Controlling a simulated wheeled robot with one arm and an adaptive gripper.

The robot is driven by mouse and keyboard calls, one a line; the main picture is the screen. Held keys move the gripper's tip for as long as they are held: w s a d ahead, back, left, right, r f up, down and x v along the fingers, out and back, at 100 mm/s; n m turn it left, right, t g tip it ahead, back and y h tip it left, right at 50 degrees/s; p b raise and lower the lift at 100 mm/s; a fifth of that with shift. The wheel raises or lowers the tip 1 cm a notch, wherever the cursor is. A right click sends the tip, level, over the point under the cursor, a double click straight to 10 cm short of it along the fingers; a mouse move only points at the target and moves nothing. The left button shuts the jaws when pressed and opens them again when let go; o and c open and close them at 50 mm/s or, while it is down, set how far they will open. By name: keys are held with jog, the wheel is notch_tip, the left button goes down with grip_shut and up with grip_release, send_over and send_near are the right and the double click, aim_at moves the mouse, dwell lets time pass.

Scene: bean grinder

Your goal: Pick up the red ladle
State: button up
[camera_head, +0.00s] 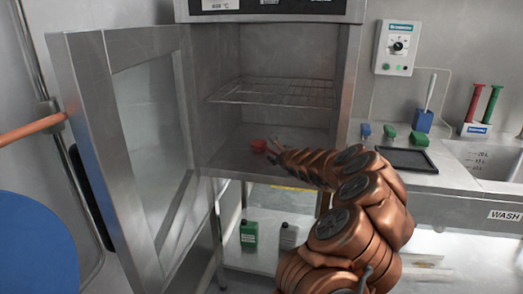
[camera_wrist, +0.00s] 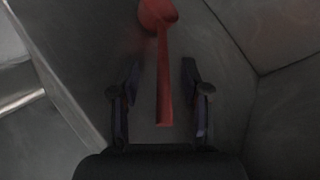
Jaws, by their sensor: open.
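The red ladle (camera_wrist: 163,75) lies on the metal floor of the open cabinet. In the wrist view its bowl is at the top and its handle runs down between my gripper's two fingers. My gripper (camera_wrist: 160,82) is open, with one finger on each side of the handle and a visible gap on both sides. In the head view a small red part of the ladle (camera_head: 259,145) shows just left of my gripper (camera_head: 275,148), which reaches into the cabinet's lower space. The rest of the ladle is hard to make out there.
The cabinet door (camera_head: 150,140) stands open at the left. A wire rack (camera_head: 275,92) hangs above my gripper. The cabinet's right wall (camera_head: 349,85) is close to my arm. A red-handled tool (camera_head: 474,100) stands upright in a holder by the sink.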

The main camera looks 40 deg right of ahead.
aim_at(272, 152)
jog(key=shift+p+x, duration=0.65)
jog(key=shift+x, duration=0.6)
jog(key=shift+r+p+x, duration=0.2)
jog(key=shift+p+x, duration=0.15)
jog(key=shift+x, duration=1)
grip_shut()
